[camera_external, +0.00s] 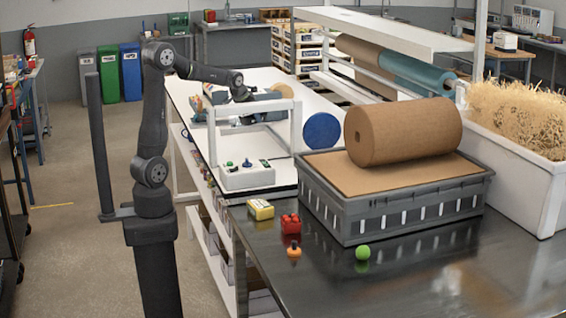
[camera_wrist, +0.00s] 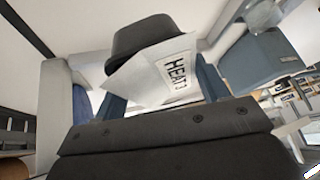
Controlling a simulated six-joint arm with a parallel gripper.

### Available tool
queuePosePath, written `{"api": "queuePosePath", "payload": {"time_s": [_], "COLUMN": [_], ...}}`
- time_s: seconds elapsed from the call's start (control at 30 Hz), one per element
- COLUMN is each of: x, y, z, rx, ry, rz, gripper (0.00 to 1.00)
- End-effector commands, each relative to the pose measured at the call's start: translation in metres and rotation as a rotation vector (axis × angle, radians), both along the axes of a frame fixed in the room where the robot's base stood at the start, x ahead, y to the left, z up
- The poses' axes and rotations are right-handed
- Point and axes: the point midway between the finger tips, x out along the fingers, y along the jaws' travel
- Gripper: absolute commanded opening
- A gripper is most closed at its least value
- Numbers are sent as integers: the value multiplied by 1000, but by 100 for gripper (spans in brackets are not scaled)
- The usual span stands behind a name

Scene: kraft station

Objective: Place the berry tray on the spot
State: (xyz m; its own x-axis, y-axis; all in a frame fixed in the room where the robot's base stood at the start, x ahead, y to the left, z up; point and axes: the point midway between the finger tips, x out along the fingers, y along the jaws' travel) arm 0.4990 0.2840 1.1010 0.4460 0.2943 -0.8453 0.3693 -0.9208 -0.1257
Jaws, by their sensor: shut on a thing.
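A small red tray with rounded red tops (camera_external: 290,224), which looks like the berry tray, stands on the dark metal table at its near left part. My gripper (camera_external: 241,94) is far behind it, over the white bench by the white frame, well apart from the red tray. In the wrist view a white piece lettered "HEAT" with a black rounded top (camera_wrist: 178,77) sits just ahead of the dark gripper body, between two blue-grey uprights. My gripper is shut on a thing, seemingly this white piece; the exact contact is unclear. I cannot make out a marked spot.
A yellow box (camera_external: 260,209), an orange piece (camera_external: 294,251) and a green ball (camera_external: 362,253) are near the red tray. A grey crate (camera_external: 400,215) bears a brown roll (camera_external: 402,131). The dark table's (camera_external: 440,285) front right is clear. A blue disc (camera_external: 322,132) stands behind.

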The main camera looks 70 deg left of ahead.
Motion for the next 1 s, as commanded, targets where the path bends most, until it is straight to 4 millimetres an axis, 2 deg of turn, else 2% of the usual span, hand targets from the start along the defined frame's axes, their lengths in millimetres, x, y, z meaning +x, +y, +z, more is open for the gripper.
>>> {"api": "queuePosePath", "payload": {"time_s": [0.3, 0.53, 0.7, 1.0], "x": [1, 1, 1, 1], "y": [-2, -2, -2, -2], "z": [-56, -74, -99, -103], "rx": [-3, -2, -2, -1], "ry": [4, 2, 3, 1], "rz": [-15, -14, -14, -14], "gripper": [41, 41, 41, 41]}}
